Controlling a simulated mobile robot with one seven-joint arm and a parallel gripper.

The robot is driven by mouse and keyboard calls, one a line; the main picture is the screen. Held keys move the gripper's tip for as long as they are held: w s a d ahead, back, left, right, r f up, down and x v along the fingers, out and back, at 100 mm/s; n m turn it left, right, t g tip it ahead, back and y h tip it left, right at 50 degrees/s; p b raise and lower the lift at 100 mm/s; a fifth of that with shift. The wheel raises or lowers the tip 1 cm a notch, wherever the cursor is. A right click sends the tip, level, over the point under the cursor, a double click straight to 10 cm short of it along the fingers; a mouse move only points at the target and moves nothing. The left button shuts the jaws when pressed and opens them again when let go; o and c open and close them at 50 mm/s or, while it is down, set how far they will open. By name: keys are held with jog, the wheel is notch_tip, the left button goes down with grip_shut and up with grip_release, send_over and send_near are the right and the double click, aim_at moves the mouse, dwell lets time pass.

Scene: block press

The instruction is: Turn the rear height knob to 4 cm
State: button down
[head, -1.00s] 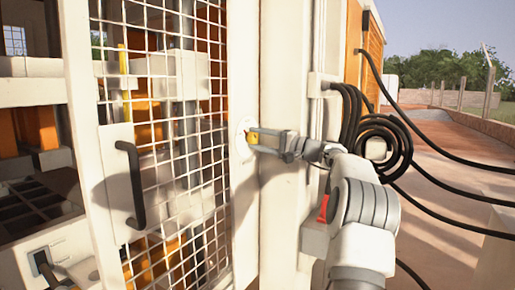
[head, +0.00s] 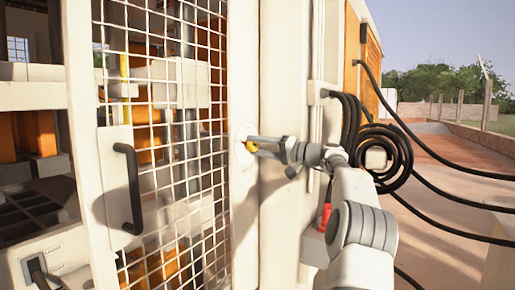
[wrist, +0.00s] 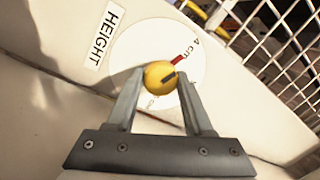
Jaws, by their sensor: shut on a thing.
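The yellow height knob (wrist: 158,76) sits on a round white dial (wrist: 128,52) beside the word HEIGHT. A dark line on the knob points up and right, towards a red mark (wrist: 180,59) by the "4 cm" label. I cannot tell whether line and mark align exactly. My gripper (wrist: 160,88) is shut on the knob, one finger on each side. In the head view, the knob (head: 251,147) shows at the tips of my gripper (head: 256,145), on the white post. Another dial label below the knob is too small to read.
A wire mesh door (head: 165,95) with a black handle (head: 131,188) stands left of the post. Black cables (head: 396,150) hang in loops right of my gripper. An open paved yard (head: 445,165) lies further right.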

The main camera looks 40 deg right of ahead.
jog(key=shift+c, duration=1.5)
grip_release()
jog(key=p+v, duration=0.2)
jog(key=v, duration=1.5)
jog(key=shift+s, duration=0.25)
jog(key=shift+d+r, duration=0.1)
jog(key=shift+r, duration=0.05)
